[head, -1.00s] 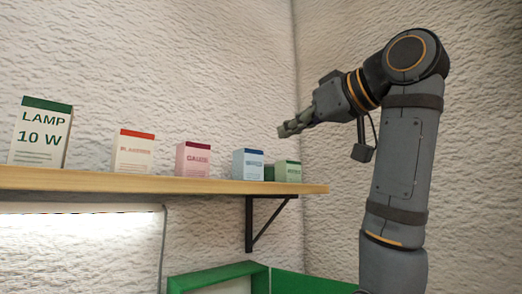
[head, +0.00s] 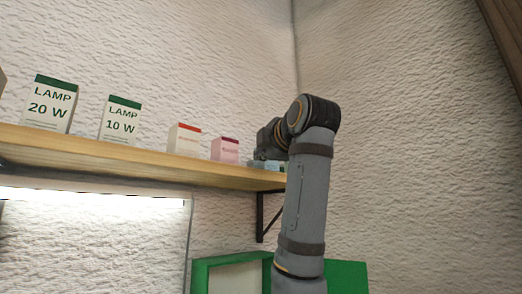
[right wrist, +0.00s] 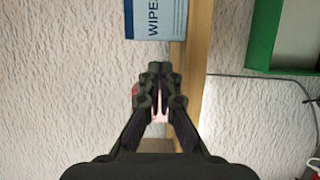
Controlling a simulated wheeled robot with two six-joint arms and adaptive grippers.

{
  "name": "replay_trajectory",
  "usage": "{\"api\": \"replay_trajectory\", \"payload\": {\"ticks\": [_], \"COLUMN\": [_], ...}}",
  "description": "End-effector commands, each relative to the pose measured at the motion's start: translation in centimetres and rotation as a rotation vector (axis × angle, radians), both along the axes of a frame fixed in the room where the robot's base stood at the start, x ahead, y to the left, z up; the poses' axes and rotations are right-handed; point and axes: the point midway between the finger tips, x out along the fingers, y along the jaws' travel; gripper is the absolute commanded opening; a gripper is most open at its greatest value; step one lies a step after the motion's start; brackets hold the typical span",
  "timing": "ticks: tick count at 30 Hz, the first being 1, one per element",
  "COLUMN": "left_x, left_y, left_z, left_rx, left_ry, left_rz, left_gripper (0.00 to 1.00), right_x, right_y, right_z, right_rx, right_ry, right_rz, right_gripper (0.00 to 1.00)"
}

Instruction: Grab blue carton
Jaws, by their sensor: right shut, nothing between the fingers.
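The blue carton (right wrist: 150,20) shows at the top edge of the right wrist view, its face reading "WIPE" and part of it cut off by the frame. In the head view only a pale strip of it (head: 263,166) shows on the wooden shelf, mostly hidden behind my right wrist. My right gripper (right wrist: 160,75) is shut and empty, its fingertips just apart from the blue carton in the right wrist view. In the head view its fingers are hard to make out. My left gripper is in neither view.
A pink carton (head: 225,150) stands left of the blue one; parts of it show behind my fingers. Further left stand a red-topped carton (head: 184,139) and two lamp cartons (head: 120,120) (head: 50,104). The shelf (head: 130,157) runs along the wall, above a green-framed box (head: 203,275).

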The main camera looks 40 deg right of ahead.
Motion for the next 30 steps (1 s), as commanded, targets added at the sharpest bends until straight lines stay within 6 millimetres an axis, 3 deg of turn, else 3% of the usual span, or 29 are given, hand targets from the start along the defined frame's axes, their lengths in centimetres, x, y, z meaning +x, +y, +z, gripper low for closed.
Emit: {"api": "replay_trajectory", "payload": {"ticks": [1, 6, 12, 23, 30], "left_x": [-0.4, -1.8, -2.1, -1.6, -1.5], "left_y": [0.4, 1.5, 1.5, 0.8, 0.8], "left_z": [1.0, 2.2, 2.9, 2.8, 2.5], "left_rx": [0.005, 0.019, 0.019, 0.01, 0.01], "left_ry": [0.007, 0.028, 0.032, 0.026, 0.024], "left_rz": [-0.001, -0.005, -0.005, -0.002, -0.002], "left_gripper": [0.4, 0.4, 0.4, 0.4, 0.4], "right_x": [1.1, 4.0, 5.9, 6.1, 5.1], "right_y": [-0.3, -1.2, -1.6, -1.7, -3.3], "right_z": [0.4, 0.3, 0.1, 0.0, 0.0], "right_rx": [0.0, 0.001, 0.001, 0.002, 0.002], "right_ry": [0.005, 0.004, 0.002, 0.0, -0.001], "right_rz": [-0.001, -0.001, 0.0, 0.0, -0.001], "right_gripper": [0.0, 0.0, 0.0, 0.0, 0.0]}}
